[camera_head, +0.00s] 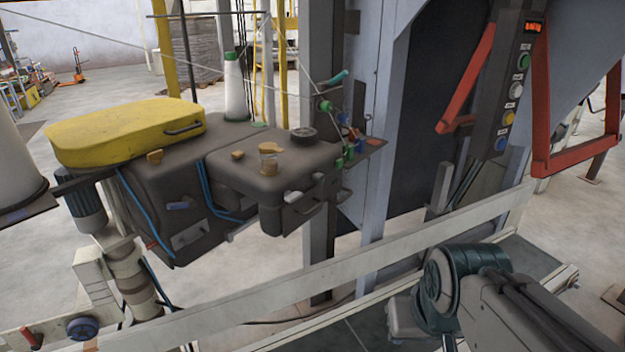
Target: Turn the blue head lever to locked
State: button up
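A dark grey-brown machine head (160,185) with a yellow cover (122,131) hangs at the left, above the rail. A small blue-violet lever (183,205) sticks out sideways, roughly level, from its front face; it looks like the blue head lever. I cannot read any locked or unlocked mark beside it. My arm shows at the lower right, well apart from the head. My gripper's fingers are not seen in this view.
A long pale rail (300,285) runs across the front, between my arm and the head. Blue cables (210,195) hang on the head. A button panel (512,90) and red frame bars (540,110) stand at upper right.

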aim_at(186, 201)
jog(key=u, duration=1.25)
jog(key=k, duration=0.65)
jog(key=z, duration=0.35)
jog(key=i, duration=1.1)
jog(key=u, duration=0.6)
